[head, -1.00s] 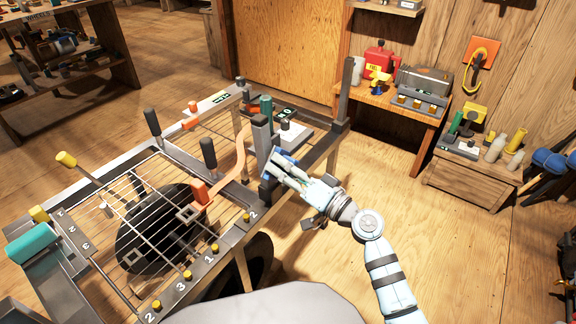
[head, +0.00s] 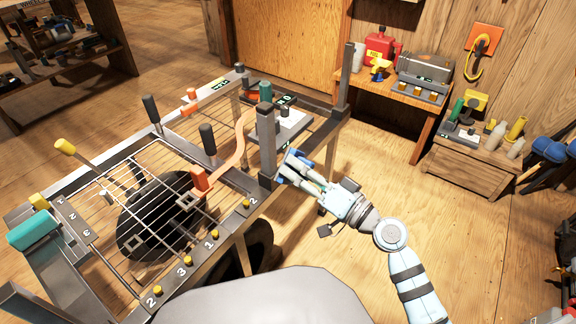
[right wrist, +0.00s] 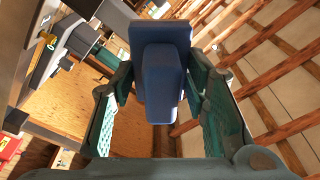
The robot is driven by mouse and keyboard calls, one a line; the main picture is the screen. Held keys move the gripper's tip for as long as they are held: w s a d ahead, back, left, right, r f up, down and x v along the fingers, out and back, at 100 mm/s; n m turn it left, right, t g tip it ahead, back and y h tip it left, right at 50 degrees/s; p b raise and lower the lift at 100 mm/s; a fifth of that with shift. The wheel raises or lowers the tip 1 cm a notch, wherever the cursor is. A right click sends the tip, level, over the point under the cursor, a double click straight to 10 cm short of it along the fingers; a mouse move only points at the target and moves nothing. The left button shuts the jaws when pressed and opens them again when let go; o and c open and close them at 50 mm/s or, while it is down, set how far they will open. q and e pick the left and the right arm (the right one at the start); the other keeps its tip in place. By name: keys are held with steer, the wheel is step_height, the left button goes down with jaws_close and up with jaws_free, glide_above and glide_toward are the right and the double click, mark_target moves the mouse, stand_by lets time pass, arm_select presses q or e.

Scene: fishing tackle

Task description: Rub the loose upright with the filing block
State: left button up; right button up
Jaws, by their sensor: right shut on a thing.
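The near grey upright (head: 266,140) stands at the frame's right front corner, beside my right gripper. My right gripper (head: 287,168) is shut on the blue filing block (head: 299,158), just right of the near upright's lower part. The block fills the middle of the right wrist view (right wrist: 160,75), between the two fingers. A small gap or light contact between block and upright cannot be told apart. My left gripper is not in view.
The metal rack (head: 190,275) has yellow knobs, wire rods and dark-handled levers close left of the gripper. A wooden bench (head: 385,98) with a red can (head: 380,50) stands back right. Floor right of the gripper is clear.

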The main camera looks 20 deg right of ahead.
steer(key=b+v, duration=0.1)
steer(key=v, duration=0.2)
steer(key=shift+d+r, duration=0.15)
stand_by(0.5)
